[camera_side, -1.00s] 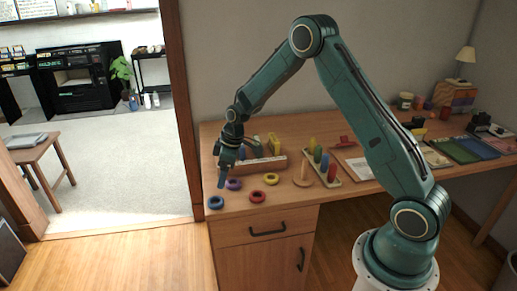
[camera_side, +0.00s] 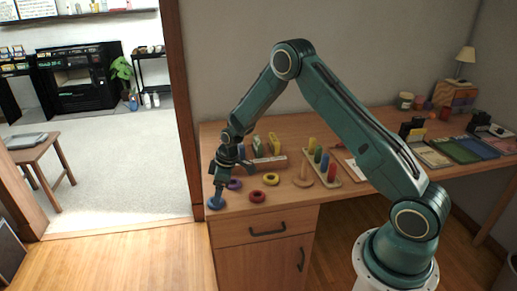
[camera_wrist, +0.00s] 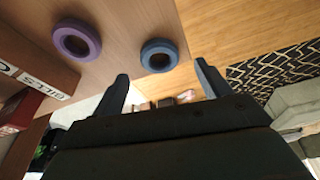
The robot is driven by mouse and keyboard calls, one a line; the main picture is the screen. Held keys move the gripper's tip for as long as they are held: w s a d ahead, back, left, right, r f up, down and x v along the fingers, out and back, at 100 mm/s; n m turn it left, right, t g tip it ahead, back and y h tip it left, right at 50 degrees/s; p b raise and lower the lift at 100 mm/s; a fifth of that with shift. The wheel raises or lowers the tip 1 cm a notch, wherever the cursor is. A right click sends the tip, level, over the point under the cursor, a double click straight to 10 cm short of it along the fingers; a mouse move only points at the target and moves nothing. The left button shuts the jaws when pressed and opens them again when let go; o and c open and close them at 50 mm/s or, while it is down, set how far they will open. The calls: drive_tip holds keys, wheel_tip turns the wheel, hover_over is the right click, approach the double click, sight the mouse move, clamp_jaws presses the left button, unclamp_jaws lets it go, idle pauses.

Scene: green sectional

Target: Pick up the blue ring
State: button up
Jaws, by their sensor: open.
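The blue ring (camera_side: 216,203) lies flat near the left front corner of the wooden desk. It also shows in the wrist view (camera_wrist: 159,56), lying between and beyond the two fingers. My gripper (camera_side: 217,196) is open and points down just over the ring in the side view. In the wrist view my gripper (camera_wrist: 162,80) has its fingers wide apart with nothing between them. The fingertips hide part of the ring in the side view, and I cannot tell if they touch it.
A purple ring (camera_side: 234,184) lies close behind the blue one. A red ring (camera_side: 257,196), a yellow ring (camera_side: 271,179) and a wooden peg stand (camera_side: 303,176) are to the right. Upright colored blocks in a labeled box (camera_side: 270,162) stand behind. The desk's edge is close to the blue ring.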

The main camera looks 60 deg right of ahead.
drive_tip(key=shift+x, duration=2.05)
drive_tip(key=c, duration=1)
